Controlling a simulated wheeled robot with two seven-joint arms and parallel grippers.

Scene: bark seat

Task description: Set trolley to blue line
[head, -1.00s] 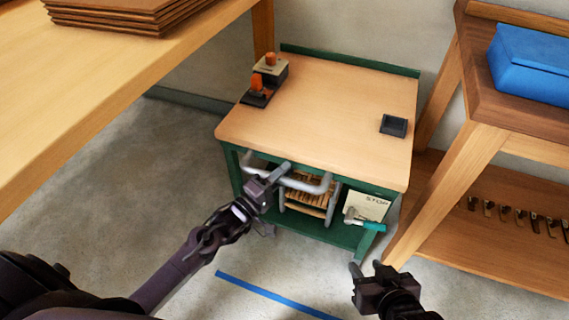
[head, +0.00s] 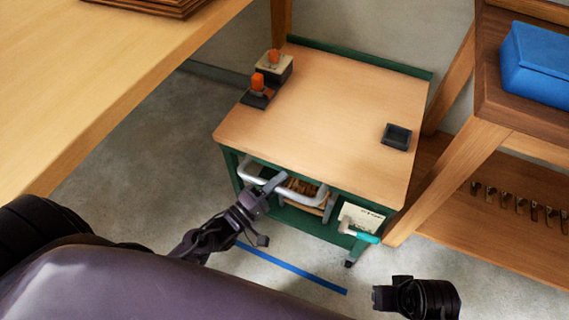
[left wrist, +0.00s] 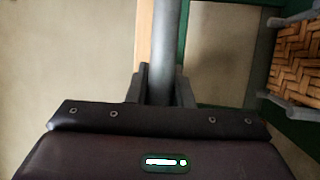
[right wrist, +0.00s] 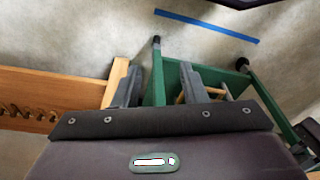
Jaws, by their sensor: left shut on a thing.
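The trolley (head: 320,110) has a pale wooden top, a green frame and a grey handle bar (head: 312,192) along its front. My left gripper (head: 268,186) is shut on this bar, left of its middle; the bar also shows between the fingers in the left wrist view (left wrist: 163,55). The blue line (head: 295,268) lies on the floor in front of the trolley, a short gap from its front foot, and also shows in the right wrist view (right wrist: 205,25). My right gripper (right wrist: 160,85) is open and empty, low to the right of the line.
Orange-topped tools (head: 265,85) and a small dark tray (head: 397,136) stand on the trolley. A long wooden bench (head: 110,80) is at the left. A wooden stand (head: 470,150) with a blue box (head: 540,65) is close at the right. Floor before the trolley is clear.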

